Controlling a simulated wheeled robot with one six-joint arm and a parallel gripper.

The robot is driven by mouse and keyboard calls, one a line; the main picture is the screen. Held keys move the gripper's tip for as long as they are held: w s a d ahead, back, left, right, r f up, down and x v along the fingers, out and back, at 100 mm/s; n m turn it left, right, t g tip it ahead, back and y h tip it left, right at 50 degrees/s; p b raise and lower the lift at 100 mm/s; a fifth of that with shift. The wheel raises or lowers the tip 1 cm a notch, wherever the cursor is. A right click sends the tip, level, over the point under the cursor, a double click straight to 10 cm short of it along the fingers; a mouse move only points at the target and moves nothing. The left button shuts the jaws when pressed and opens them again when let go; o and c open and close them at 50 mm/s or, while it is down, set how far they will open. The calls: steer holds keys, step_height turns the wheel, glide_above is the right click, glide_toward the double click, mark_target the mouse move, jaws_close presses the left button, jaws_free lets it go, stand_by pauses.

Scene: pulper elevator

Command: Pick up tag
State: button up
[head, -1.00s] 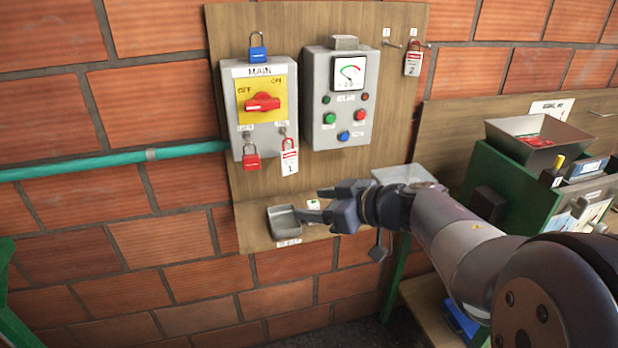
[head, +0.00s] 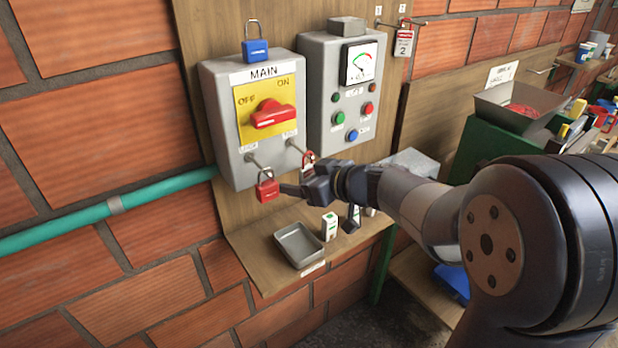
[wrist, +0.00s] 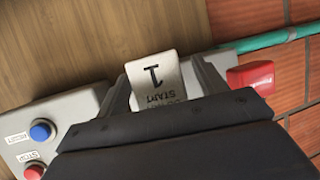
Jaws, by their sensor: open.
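The white tag marked 1 (wrist: 153,78) shows in the wrist view between the two fingers of my gripper (wrist: 163,82). The fingers are open on either side of it; whether either touches it I cannot tell. In the head view my gripper (head: 298,180) is below the main switch box (head: 258,120), at its right hook. Only the red top of the tag (head: 308,159) shows there; my gripper hides the rest. A red padlock (head: 267,187) hangs on the left hook, close to one fingertip. It is also in the wrist view (wrist: 256,76).
A tag marked 2 (head: 404,42) hangs on a hook at the board's upper right. A control box with buttons (head: 324,107) is just right of the switch box. A shelf below holds a grey tray (head: 298,246) and a small white box (head: 329,227). A blue padlock (head: 256,50) is on top.

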steer(key=shift+a, duration=0.15)
steer(key=shift+c, duration=0.7)
steer(key=c, duration=0.9)
steer(key=s+d, duration=0.3)
steer(key=s, duration=0.2)
steer(key=s+d+r, duration=0.1)
steer(key=s+d, duration=0.2)
steer(key=s, duration=0.2)
steer(key=s+d, duration=0.4)
steer(key=s, duration=0.1)
steer(key=shift+d+r+b, duration=0.1)
steer(key=shift+r+b, duration=0.1)
steer(key=shift+b, duration=0.2)
